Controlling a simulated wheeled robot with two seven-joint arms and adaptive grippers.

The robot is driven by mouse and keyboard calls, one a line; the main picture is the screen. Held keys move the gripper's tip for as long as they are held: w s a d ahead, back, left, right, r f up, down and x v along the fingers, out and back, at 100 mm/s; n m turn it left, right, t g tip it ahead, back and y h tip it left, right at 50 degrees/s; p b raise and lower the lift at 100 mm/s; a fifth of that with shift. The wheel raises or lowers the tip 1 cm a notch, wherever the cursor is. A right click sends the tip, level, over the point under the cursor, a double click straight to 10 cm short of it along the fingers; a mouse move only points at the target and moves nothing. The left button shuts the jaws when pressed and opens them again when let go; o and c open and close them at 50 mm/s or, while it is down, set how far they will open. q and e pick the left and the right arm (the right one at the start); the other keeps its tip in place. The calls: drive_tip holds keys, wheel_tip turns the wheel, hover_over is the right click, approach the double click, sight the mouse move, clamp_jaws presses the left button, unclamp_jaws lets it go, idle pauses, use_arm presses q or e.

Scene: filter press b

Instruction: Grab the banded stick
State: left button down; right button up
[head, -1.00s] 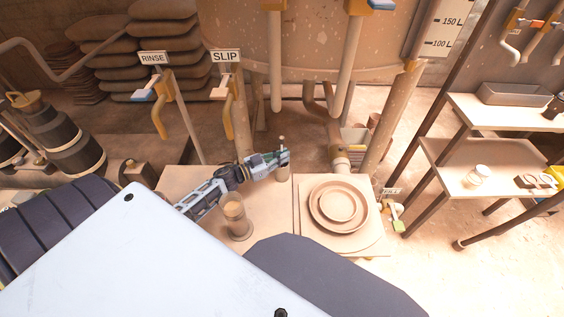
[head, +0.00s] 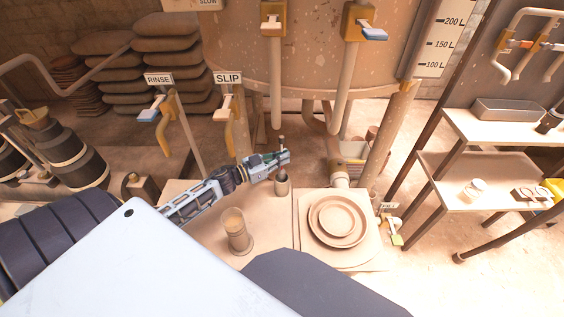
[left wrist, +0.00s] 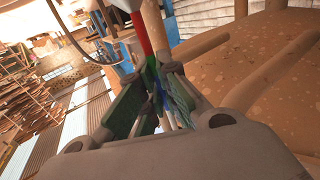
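The banded stick (head: 282,143) stands roughly upright, its pale top showing just above my left gripper (head: 284,160) in the head view. A small dark pot (head: 282,187) is directly below on the table. I cannot tell whether the stick's lower end is still inside its mouth. In the left wrist view the stick (left wrist: 140,38) shows red, with green and blue bands lower, between the green-padded fingers of the left gripper (left wrist: 160,98). The fingers are closed on it. My right gripper is not in view.
Round stacked plates (head: 337,220) lie on a board to the right. Pipes and valves with RINSE and SLIP signs (head: 228,78) hang behind. A shelf rack (head: 465,180) stands at far right.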

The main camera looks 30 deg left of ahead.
use_arm(q)
wheel_tip(320, 180, up, 4)
drive_tip(key=p, duration=0.1)
drive_tip(key=s+a+p, duration=0.2)
drive_tip(key=s+a, duration=0.2)
drive_tip(key=s, duration=1.3)
drive_tip(key=shift+s, duration=0.3)
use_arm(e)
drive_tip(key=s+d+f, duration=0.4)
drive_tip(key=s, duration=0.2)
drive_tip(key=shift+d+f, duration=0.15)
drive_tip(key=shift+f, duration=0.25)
use_arm(q)
drive_tip(key=shift+a, duration=0.1)
drive_tip(key=shift+f, duration=0.1)
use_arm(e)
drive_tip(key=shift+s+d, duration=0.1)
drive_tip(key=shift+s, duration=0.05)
